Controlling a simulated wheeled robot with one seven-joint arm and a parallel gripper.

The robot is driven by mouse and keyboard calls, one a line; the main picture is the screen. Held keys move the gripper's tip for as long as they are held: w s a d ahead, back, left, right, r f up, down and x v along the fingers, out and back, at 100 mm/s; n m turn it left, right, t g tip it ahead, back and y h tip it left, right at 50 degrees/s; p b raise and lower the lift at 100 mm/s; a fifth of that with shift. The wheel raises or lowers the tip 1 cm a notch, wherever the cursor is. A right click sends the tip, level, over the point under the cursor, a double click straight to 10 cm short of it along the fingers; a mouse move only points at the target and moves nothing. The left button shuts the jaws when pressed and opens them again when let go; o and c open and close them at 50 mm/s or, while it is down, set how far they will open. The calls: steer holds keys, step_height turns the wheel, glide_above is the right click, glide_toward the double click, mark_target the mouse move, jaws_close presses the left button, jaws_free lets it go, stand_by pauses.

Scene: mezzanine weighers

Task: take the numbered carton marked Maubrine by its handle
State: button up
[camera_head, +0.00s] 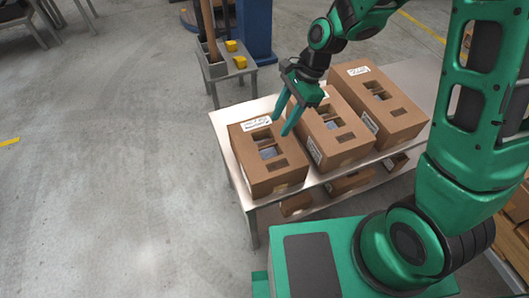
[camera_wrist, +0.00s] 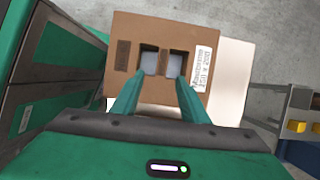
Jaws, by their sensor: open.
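A brown carton (camera_head: 280,181) stands at the left end of a pale table (camera_head: 247,200) in the head view. Its top has two openings with a narrow cardboard strip, the handle (camera_wrist: 162,62), between them. A white label (camera_wrist: 205,69) lies along one edge of this carton (camera_wrist: 125,30) in the wrist view; its first line looks like Maubrine, but the print is small. My gripper (camera_head: 281,127) is open and empty, fingers pointing down over this carton's far right part. In the wrist view my gripper (camera_wrist: 157,82) has its fingertips apart, near the two openings; contact cannot be told.
A middle carton (camera_head: 345,148) and a right carton (camera_head: 400,119) stand close beside it, with similar openings and labels. More cartons sit on a shelf below. A grey stand with yellow blocks (camera_head: 240,61) is behind the table. Open floor lies to the left.

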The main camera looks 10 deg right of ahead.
mark_target(267, 143)
steer(key=x, duration=0.5)
steer(key=shift+a+f, duration=0.15)
steer(key=shift+a, duration=0.25)
steer(key=shift+x, duration=2.9)
jaws_close()
steer(key=shift+w, duration=0.1)
